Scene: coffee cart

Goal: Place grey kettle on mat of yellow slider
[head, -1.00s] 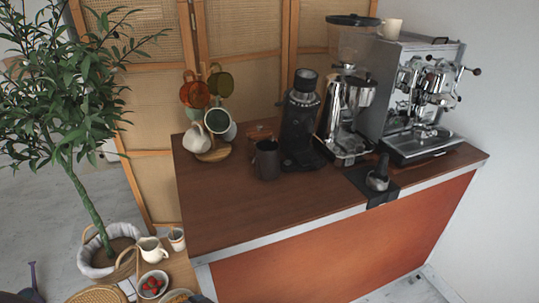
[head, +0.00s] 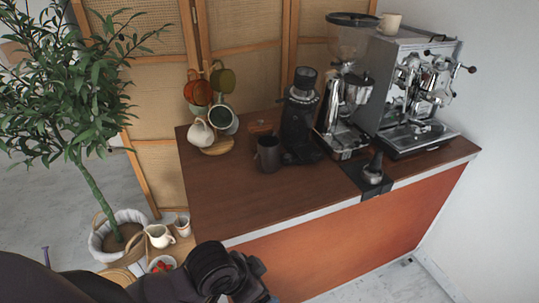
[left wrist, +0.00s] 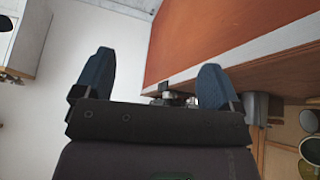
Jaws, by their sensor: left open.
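A dark grey jug with a handle (head: 268,153) stands upright on the brown counter, left of the black grinder; it is the only grey vessel like a kettle that I see. A black mat (head: 352,169) lies at the counter's front edge and folds over it, with a dark-handled tool on it. I cannot make out a yellow slider. My left arm reaches in at the bottom of the head view, below the counter's front left corner. My left gripper (left wrist: 153,75) is open and empty in the left wrist view, fingers wide apart. My right gripper is not in view.
The counter (head: 235,200) is clear at front left. A mug tree (head: 217,146), a black grinder (head: 300,120) and an espresso machine (head: 415,95) stand along the back. A potted plant (head: 118,235) and a low table with a white jug (head: 159,236) are at left.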

